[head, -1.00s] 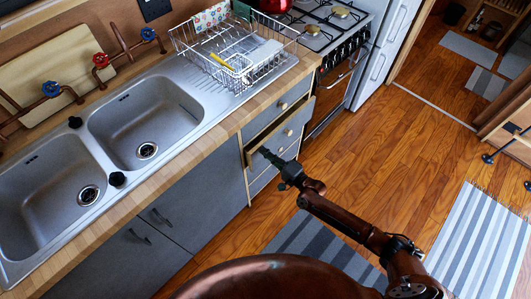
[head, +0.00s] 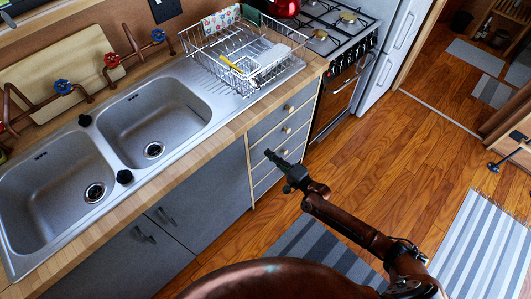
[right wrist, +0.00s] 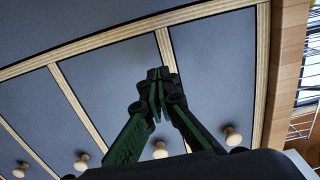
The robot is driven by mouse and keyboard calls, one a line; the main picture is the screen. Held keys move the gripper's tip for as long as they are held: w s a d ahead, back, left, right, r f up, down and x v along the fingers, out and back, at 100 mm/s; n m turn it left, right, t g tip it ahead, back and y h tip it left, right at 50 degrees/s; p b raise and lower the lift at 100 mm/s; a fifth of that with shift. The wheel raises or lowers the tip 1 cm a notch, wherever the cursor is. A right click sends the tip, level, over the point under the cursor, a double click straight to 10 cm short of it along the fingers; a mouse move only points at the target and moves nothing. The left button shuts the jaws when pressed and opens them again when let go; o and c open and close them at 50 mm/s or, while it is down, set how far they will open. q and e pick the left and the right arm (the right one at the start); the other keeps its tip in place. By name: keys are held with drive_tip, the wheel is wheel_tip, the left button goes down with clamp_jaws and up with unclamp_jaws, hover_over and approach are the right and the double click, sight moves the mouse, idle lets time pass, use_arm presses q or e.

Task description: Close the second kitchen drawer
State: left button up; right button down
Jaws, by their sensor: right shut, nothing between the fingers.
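The second kitchen drawer (head: 296,129) is the grey front under the top drawer (head: 268,123) in the stack right of the sink cupboards. It looks flush with the fronts around it. My right gripper (head: 268,153) is shut and empty, with its tip in front of the lower part of the stack. In the right wrist view, my right gripper (right wrist: 157,85) has its fingers together before grey fronts (right wrist: 110,85) with wooden edges and round knobs. I cannot tell whether it touches a front. My left gripper is out of view.
A wooden counter (head: 225,133) with a double sink (head: 150,110) and a wire dish rack (head: 245,60) runs above the drawers. The stove (head: 345,85) stands right of them. The wooden floor (head: 390,130) is open, with striped rugs (head: 480,245).

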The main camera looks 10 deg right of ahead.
use_arm(q)
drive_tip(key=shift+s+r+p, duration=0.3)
drive_tip(key=shift+p, duration=0.1)
use_arm(e)
drive_tip(key=v, duration=1.1)
drive_tip(key=shift+s+d, duration=0.2)
drive_tip(key=shift+f, duration=0.1)
